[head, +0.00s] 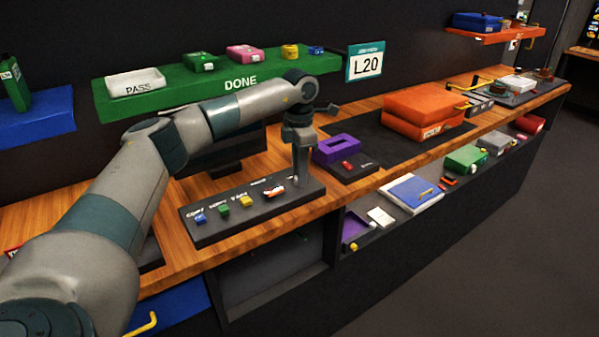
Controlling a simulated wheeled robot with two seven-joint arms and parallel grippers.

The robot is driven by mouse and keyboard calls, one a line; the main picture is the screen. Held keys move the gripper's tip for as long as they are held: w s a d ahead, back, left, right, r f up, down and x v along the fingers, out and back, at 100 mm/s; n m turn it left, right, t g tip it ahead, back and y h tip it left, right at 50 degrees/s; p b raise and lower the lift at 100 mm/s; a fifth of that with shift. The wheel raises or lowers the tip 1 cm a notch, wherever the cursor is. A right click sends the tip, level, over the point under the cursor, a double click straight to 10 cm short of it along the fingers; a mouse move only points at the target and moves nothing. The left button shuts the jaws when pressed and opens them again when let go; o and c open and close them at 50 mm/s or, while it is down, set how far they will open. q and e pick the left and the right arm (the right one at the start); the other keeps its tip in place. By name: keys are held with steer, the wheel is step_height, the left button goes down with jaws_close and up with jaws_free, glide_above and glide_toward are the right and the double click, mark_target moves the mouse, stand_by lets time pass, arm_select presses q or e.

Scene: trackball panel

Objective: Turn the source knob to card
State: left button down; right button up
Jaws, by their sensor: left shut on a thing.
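The dark control panel (245,222) lies on the wooden bench in front of my left arm. It carries a row of small parts: a blue one (200,217), a green one (223,210), a yellow one (246,201) and an orange-and-white one (273,190). Small white labels stand above them, too small to read surely. My left gripper (301,182) points straight down at the panel's right end and is shut on the source knob there. The gripper hides the knob, so I cannot see its pointer or the card mark. My right gripper is not in view.
A green DONE shelf (165,97) is on the wall behind my left arm. A lower shelf holds a blue book (412,192).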

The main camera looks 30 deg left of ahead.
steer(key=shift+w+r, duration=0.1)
arm_select(q)
steer(key=c, duration=1.5)
jaws_free()
steer(key=shift+c, duration=0.2)
steer(key=shift+r, duration=0.1)
steer(key=shift+r, duration=0.45)
step_height(320, 180, up, 16)
steer(key=b, duration=0.2)
steer(key=shift+r, duration=0.2)
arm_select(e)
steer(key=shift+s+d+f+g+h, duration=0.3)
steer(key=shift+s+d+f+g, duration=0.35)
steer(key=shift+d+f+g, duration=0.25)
arm_select(q)
steer(key=shift+s+f, duration=0.1)
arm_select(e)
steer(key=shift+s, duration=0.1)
